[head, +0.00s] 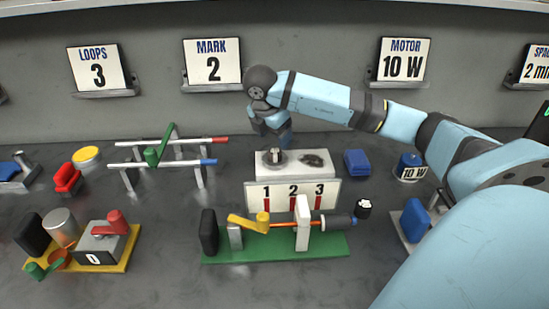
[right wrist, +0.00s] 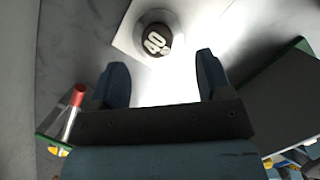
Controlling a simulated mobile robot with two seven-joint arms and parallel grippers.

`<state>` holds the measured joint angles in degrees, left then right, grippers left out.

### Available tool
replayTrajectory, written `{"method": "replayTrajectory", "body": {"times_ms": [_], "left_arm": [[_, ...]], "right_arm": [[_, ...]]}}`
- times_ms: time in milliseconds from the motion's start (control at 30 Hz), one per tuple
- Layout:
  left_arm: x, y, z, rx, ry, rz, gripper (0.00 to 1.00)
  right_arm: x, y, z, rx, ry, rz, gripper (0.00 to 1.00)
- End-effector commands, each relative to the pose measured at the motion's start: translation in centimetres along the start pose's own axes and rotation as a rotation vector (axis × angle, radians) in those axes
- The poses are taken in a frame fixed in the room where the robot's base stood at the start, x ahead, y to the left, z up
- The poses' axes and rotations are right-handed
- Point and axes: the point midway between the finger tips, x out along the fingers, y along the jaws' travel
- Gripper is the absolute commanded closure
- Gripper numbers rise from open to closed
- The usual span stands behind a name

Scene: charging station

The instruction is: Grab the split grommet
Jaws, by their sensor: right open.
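I cannot tell for sure which part is the split grommet. A small dark, irregular piece (head: 314,160) lies on the right of a white block (head: 330,172) in the head view. A grey round piece (head: 274,157) sits on the block's left side. My right gripper (head: 276,134) is above and behind the block's left side, pointing down. Its fingers (right wrist: 160,75) are apart with nothing between them. My left gripper is not in view.
A "1 2 3" sign (head: 292,207) stands in front of the block, with a green-based crank device (head: 275,248) nearer. A blue box (head: 357,162) and a "10 W" motor (head: 409,167) stand to the right. A rail stand (head: 165,155) is to the left.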

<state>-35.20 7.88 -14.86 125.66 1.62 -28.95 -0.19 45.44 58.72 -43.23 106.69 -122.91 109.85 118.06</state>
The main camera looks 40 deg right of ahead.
Motion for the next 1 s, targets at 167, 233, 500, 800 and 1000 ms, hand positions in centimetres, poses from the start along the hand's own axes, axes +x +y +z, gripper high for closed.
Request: {"method": "replayTrajectory", "body": {"times_ms": [167,233,500,800,1000], "left_arm": [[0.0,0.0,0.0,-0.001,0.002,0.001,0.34],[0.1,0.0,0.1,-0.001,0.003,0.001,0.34],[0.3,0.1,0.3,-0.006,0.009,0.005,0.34],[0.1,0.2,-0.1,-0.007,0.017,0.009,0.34],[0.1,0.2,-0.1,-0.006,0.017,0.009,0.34]], "right_arm": [[1.0,0.0,-0.1,0.0,0.0,0.0,0.28],[1.6,0.1,-0.2,0.0,0.0,-0.001,0.28],[5.4,0.5,-0.8,0.001,0.0,-0.002,0.28],[5.9,0.5,-0.7,0.0,0.0,0.001,0.35],[5.8,0.5,-0.7,0.0,0.0,0.001,0.81]]}}
